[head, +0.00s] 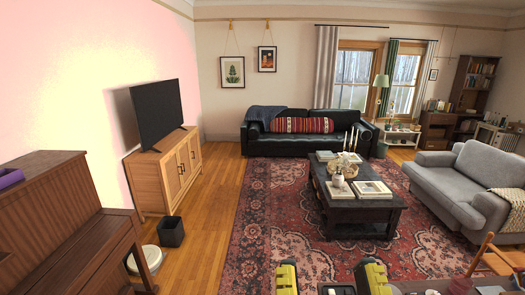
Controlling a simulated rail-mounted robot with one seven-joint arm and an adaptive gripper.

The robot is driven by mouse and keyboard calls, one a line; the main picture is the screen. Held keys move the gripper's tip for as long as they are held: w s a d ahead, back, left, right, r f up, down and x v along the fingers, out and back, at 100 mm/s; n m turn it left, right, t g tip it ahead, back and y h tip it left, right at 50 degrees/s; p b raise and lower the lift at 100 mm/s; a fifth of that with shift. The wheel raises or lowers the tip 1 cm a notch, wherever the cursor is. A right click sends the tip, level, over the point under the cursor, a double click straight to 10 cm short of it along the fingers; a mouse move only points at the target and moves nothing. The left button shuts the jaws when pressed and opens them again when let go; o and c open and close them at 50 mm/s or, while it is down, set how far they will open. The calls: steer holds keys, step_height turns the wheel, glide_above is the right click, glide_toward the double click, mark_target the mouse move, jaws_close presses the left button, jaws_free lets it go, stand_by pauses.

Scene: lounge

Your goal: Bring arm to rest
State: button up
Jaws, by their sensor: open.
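My gripper (330,279) shows only in part at the bottom edge of the head view. Its two yellow and black fingers stand well apart, one left and one right. I see nothing held between them. The rest of the gripper and most of my arm are below the picture, so the arm's pose cannot be told.
A table edge (415,287) with small items lies at the bottom right, beside a wooden chair (490,255). A dark coffee table (350,212) stands on the red rug (280,240). A piano (60,225) is at left. The wooden floor (200,230) is partly clear.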

step_height(320, 180, up, 17)
steer(key=p, duration=1.6)
steer(key=shift+w, duration=0.35)
